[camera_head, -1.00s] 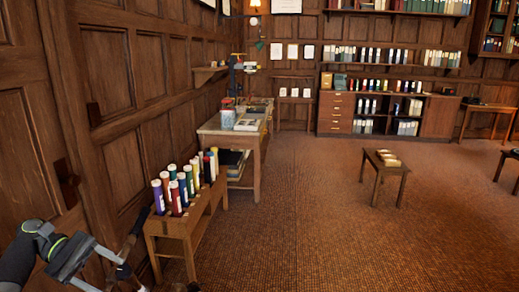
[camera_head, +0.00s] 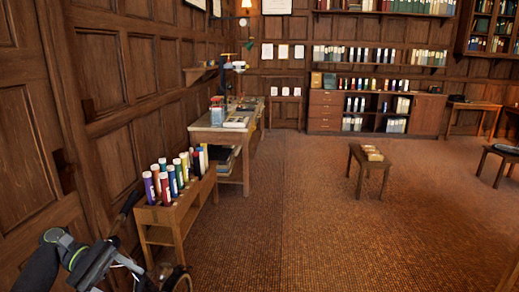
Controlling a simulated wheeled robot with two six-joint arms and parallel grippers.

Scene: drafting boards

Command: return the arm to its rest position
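My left arm comes in at the bottom left corner. Its gripper (camera_head: 118,272) is low in the picture, in front of and left of a wooden rack (camera_head: 158,216) of upright coloured tubes. It appears to hold nothing, but its fingertips are small and partly cut by the lower edge, so its opening is unclear. My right arm and gripper do not show.
The panelled wall (camera_head: 110,75) runs close along the left. Beyond the rack stands a desk (camera_head: 205,131) with a jar and papers. A low bench (camera_head: 368,165) stands right of centre. The carpet (camera_head: 300,225) between is clear.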

